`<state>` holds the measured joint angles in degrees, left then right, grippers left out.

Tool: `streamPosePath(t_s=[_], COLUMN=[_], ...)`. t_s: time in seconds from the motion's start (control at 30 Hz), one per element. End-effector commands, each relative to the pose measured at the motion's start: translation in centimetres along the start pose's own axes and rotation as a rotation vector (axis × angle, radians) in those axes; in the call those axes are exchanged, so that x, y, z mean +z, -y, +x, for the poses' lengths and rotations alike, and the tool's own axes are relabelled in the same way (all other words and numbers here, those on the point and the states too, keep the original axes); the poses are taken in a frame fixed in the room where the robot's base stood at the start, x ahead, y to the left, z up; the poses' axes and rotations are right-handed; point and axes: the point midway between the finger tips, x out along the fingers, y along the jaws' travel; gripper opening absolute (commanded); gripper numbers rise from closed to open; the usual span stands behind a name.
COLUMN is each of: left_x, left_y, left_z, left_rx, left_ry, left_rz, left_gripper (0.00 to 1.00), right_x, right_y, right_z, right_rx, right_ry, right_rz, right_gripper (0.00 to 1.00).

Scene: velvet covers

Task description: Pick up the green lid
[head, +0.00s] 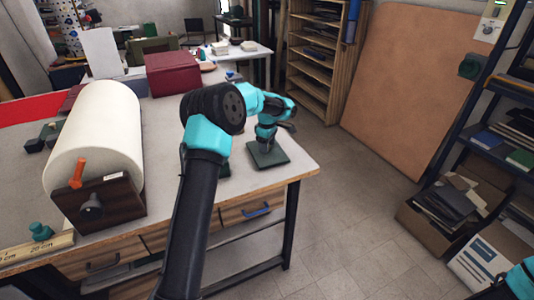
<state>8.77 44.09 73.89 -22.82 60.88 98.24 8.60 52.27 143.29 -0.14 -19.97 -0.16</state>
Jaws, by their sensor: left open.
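A flat dark green square piece, which looks like the green lid (275,159), lies near the right edge of the table. A small grey upright part, perhaps its knob, shows at its middle. My left gripper (266,143) points down right over it and is open. The fingers are small in the picture, and I cannot tell whether they touch the lid. Another dark green piece (225,170) is mostly hidden behind my left arm. Only a bit of my right arm shows at the lower right corner; its gripper is out of view.
A big cream roll (98,130) on a dark wooden stand fills the table's left side. A dark red box (173,74) stands at the back. A wooden ruler (35,248) lies at the front left. The table's right edge is close to the lid, with open floor beyond.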

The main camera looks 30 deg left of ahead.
Motion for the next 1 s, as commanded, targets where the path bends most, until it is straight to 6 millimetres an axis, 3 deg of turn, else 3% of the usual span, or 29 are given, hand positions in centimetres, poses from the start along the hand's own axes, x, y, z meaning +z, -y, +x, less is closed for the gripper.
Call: streamPosePath(t_s=[0.57, 1.0], left_x=[-0.02, -0.02], left_y=[0.00, 0.01], left_z=[0.74, 0.74], left_rx=[0.001, 0.000], left_ry=[0.000, 0.000], left_rz=[-0.001, -0.001], left_gripper=[0.57, 0.15], right_x=[0.00, 0.00], right_y=[0.00, 0.00], right_z=[0.00, 0.00], right_rx=[0.000, 0.000], right_ry=[0.000, 0.000], right_rz=[0.000, 0.000], right_gripper=[0.43, 0.43])
